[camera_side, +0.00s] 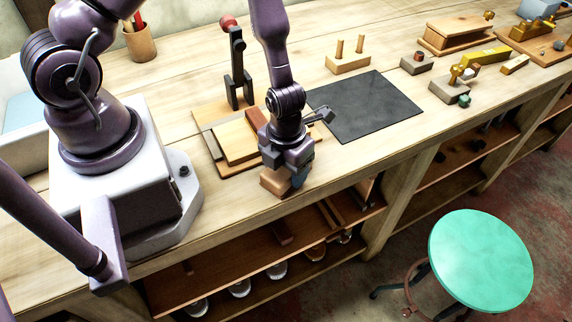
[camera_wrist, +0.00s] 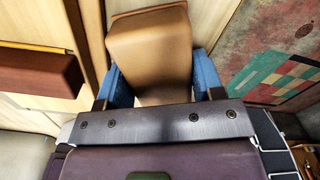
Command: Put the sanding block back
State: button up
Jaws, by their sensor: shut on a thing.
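My gripper (camera_side: 297,178) is shut on a tan block, which I take to be the sanding block (camera_side: 273,183), at the bench's front edge. In the wrist view the block (camera_wrist: 152,55) sits between the blue fingers of my gripper (camera_wrist: 158,88), its long side pointing away from the wrist. I cannot tell whether its underside touches the bench. A wooden board (camera_side: 207,140) with a lighter panel lies just left of my gripper. A reddish-brown block (camera_side: 256,121) lies by that panel; it also shows at left in the wrist view (camera_wrist: 38,73).
A dark mat (camera_side: 365,105) lies right of my gripper. An upright black lever tool with a red knob (camera_side: 237,65) stands behind the board. A two-peg wooden stand (camera_side: 348,63) is behind the mat. A green stool (camera_side: 480,262) stands in front of the bench (camera_side: 235,205).

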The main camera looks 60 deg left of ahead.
jog(key=o, duration=0.6)
jog(key=shift+f, duration=0.15)
notch_tip(320, 180, up, 12)
jog(key=shift+r, duration=0.25)
